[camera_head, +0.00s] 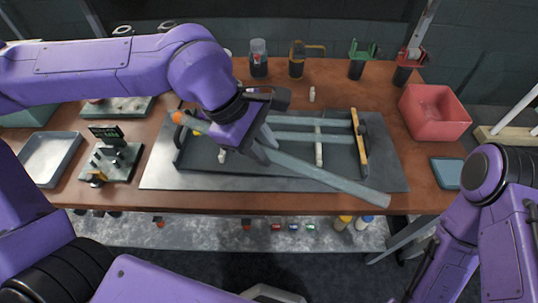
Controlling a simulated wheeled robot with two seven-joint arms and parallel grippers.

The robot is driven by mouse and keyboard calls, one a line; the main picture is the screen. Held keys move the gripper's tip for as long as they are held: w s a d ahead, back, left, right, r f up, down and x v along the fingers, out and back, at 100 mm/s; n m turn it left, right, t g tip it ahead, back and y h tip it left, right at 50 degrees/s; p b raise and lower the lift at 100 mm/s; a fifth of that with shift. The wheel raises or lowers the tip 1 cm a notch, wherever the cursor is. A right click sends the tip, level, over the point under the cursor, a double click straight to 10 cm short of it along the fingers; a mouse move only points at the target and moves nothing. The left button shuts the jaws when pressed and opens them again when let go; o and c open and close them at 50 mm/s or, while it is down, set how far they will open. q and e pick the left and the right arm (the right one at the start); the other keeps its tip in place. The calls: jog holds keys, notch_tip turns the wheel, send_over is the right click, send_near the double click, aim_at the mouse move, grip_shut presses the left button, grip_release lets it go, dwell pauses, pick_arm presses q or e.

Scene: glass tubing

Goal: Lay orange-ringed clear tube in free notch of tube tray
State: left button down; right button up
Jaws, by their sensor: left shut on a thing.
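My left gripper (262,152) is shut on the clear tube (325,179), above the tube tray. The orange ring (178,117) is at the tube's upper left end, left of the gripper. The tube slants down to the right, its far end over the tray's front right corner. The dark tube tray (345,162) has a yellow notched rail (360,143) on its right. Two other clear tubes (300,121) lie across it. My left arm and gripper hide its left part, and I cannot tell which notch is free. My right gripper is not in view.
The tray stands on a grey mat (385,180) on the wooden bench. A red bin (433,113) and blue dish (447,173) are at right, a metal tray (50,158) and black fixture (110,157) at left. Holders and cups line the back.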

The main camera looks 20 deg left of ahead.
pick_arm(q)
jog(key=w+f+n+p, duration=0.1)
jog(key=w+f, duration=0.2)
jog(key=w+a+f+n+t+p, duration=0.1)
jog(key=w+f+n, duration=0.1)
jog(key=w+f, duration=0.1)
jog(key=w+a+f+n+y+p, duration=0.1)
jog(key=w+f+p, duration=0.1)
jog(key=w+f, duration=0.1)
jog(key=shift+w+f, duration=0.2)
jog(key=shift+f, duration=0.25)
jog(key=f, duration=0.4)
jog(key=shift+w+a, duration=0.15)
jog(key=shift+w, duration=0.2)
jog(key=shift+r, duration=0.1)
jog(key=shift+s, duration=0.1)
jog(key=c, duration=0.9)
grip_release()
